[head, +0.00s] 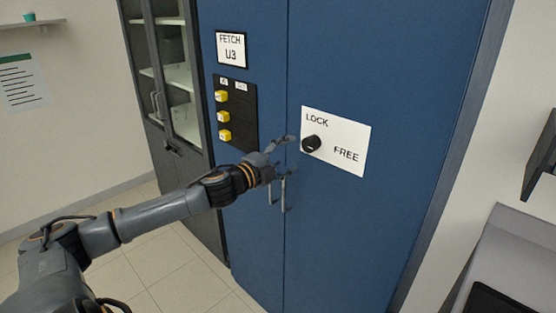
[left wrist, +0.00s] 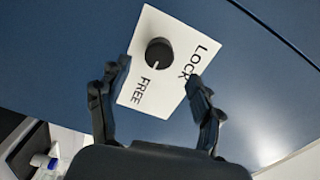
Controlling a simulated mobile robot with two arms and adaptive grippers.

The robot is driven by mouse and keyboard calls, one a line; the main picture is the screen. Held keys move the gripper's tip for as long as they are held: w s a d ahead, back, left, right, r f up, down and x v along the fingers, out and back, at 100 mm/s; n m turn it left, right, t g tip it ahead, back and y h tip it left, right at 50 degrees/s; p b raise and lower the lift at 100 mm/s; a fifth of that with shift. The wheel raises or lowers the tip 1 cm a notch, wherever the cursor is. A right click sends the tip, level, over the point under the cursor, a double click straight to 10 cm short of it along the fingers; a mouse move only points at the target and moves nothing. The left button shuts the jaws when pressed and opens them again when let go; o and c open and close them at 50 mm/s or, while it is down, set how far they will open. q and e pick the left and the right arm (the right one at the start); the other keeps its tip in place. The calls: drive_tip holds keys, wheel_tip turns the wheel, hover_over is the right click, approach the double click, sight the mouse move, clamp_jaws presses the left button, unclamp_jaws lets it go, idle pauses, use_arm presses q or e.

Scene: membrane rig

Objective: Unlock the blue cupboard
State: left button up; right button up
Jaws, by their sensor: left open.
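The blue cupboard (head: 350,60) has two doors. A white plate (head: 348,129) marked LOCK at top left and FREE at right is on its right door. A round black knob (head: 312,144) sits on the plate. In the left wrist view the knob (left wrist: 159,52) carries a white mark that points toward the word FREE. My left gripper (head: 288,155) is open and empty, just left of the knob in the head view. In the left wrist view its fingers (left wrist: 158,71) are spread over the plate's near side, with the knob beyond the tips. My right gripper is out of view.
A black panel (head: 237,136) with several yellow pieces (head: 224,116) and a FETCH U3 sign (head: 231,49) are on the left door. Door handles (head: 284,190) hang below my left gripper. A dark glass-fronted cabinet (head: 172,65) stands left; a grey counter (head: 515,245) is at right.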

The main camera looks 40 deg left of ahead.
use_arm(q)
drive_tip(key=shift+s+a, duration=0.15)
drive_tip(key=shift+s, duration=1.65)
